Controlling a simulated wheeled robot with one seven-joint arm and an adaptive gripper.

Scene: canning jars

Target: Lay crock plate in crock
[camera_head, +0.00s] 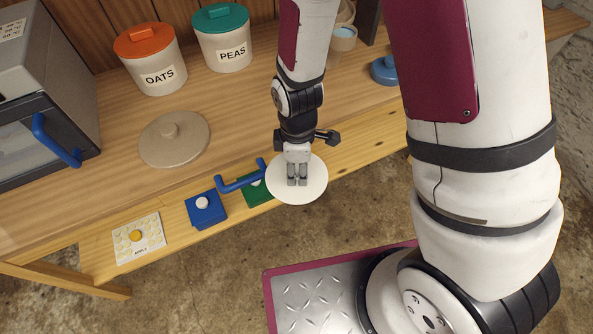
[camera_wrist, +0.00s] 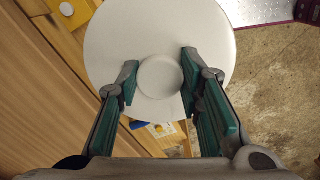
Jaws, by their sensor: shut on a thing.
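The round white crock plate (camera_head: 312,192) hangs at my gripper (camera_head: 297,180), over the front edge of the wooden counter. In the wrist view the plate (camera_wrist: 160,30) fills the space beyond the fingers, and its round central knob (camera_wrist: 160,76) sits between them. My gripper is shut on this knob. I cannot surely make out the crock. A beige vessel (camera_head: 345,14) is partly hidden at the back, behind my arm. A tan round lid with a knob (camera_head: 174,139) lies flat on the counter at the left.
The OATS canister (camera_head: 150,62) and PEAS canister (camera_head: 222,40) stand at the back. A grey appliance with a blue handle (camera_head: 55,140) is at the left. Blue (camera_head: 206,212) and yellow APPLY (camera_head: 139,240) button pads line the front. A blue round object (camera_head: 384,70) sits at back right.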

